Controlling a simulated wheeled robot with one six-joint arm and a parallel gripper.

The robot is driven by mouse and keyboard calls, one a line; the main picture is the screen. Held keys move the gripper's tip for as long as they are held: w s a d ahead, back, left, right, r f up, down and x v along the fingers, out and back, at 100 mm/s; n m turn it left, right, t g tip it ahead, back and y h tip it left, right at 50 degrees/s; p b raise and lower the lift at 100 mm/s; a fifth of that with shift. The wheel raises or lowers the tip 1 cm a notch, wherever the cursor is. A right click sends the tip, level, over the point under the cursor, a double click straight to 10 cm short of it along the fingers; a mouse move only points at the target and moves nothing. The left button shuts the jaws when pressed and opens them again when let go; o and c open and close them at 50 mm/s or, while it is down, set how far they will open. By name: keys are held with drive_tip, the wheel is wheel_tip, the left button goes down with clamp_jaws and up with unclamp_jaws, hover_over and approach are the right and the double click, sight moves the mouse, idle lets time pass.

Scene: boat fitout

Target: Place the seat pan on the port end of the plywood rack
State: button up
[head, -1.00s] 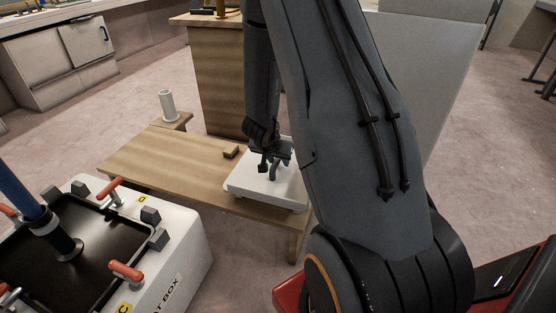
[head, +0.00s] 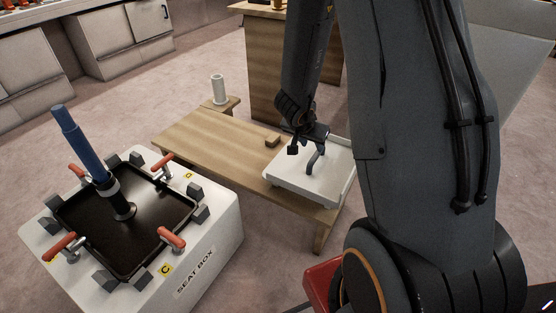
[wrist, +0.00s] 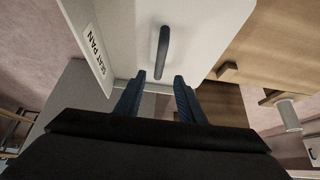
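The seat pan (head: 290,187), a white shallow tray with a dark upright handle (head: 315,160), rests on the right end of the low plywood rack (head: 205,143) in the head view. It looks level. In the wrist view the seat pan (wrist: 115,35) shows its "SEAT PAN" label, and its handle (wrist: 162,52) stands just beyond my fingertips. My gripper (wrist: 157,80) is open, its two blue fingers apart with nothing between them. In the head view my gripper (head: 308,143) is just above the handle.
A wooden block (head: 272,140) sits on the rack beside the pan. A grey cylinder (head: 218,89) stands on a small ledge behind the rack. The white seat box (head: 215,235) with red-handled clamps and a blue post stands at front left. The rack's left part is clear.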

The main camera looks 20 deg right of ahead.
drive_tip(key=s+a+r+n+t+y, duration=0.1)
drive_tip(key=a+r+n+y, duration=0.25)
drive_tip(key=a, duration=0.95)
drive_tip(key=s+a+r+n+y, duration=0.1)
drive_tip(key=a+r+n+y, duration=0.25)
drive_tip(key=a, duration=0.85)
drive_tip(key=s+a+r+n+g, duration=0.2)
drive_tip(key=s+a+r+n, duration=0.25)
drive_tip(key=s+a, duration=0.5)
drive_tip(key=s+r+n+g, duration=0.1)
drive_tip(key=s+r+n, duration=0.1)
drive_tip(key=s, duration=0.5)
drive_tip(key=s+r+n+g+h, duration=0.1)
drive_tip(key=s+r+n+g, duration=0.1)
drive_tip(key=s, duration=0.6)
drive_tip(key=shift+a+n, duration=0.4)
drive_tip(key=shift+n, duration=0.15)
